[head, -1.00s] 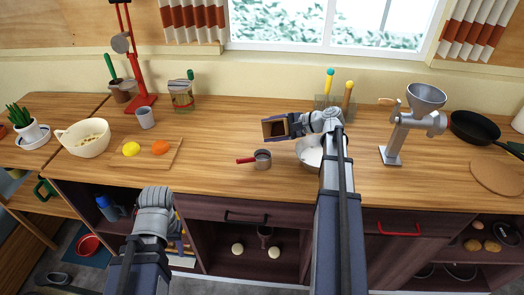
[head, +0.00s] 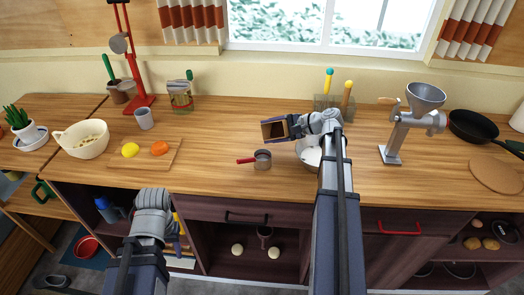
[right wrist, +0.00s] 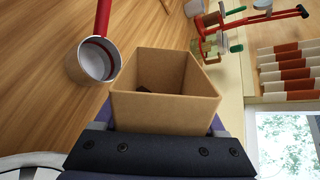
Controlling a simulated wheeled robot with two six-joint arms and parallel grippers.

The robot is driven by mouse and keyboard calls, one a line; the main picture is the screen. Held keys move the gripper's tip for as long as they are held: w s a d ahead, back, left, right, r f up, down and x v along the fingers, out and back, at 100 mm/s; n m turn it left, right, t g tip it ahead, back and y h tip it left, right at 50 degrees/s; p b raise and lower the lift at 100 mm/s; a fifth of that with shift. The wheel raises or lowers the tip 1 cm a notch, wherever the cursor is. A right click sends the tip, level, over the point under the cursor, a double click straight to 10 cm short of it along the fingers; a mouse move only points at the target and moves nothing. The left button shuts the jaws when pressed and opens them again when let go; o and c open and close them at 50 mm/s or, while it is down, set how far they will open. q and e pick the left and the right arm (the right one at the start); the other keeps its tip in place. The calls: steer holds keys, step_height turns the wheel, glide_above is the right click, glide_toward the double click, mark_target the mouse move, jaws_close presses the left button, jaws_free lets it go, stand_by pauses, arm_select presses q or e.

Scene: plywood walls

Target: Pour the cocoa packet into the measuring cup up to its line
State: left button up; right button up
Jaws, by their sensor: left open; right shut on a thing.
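The cocoa packet (head: 273,130) is a brown, open-topped box; the right wrist view (right wrist: 165,80) shows a little dark cocoa deep inside. My right gripper (head: 292,126) is shut on it and holds it above the counter, tipped with its mouth towards the left. The measuring cup (head: 262,160), small and grey with a red handle, stands upright on the counter just below and left of the packet.
A white bowl (head: 309,151) stands partly behind my right arm. A cutting board (head: 170,163) with a lemon and an orange lies left. A metal grinder (head: 398,130) stands right.

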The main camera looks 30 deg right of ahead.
arm_select(q)
steer(key=shift+w+a+f, duration=0.1)
steer(key=shift+w+a, duration=0.15)
steer(key=shift+a, duration=0.25)
steer(key=shift+w+a+f, duration=0.1)
steer(key=shift+w+a, duration=0.15)
steer(key=shift+a, duration=0.25)
arm_select(e)
steer(key=shift+f+n+h, duration=0.45)
steer(key=shift+n+h, duration=0.05)
stand_by(0.8)
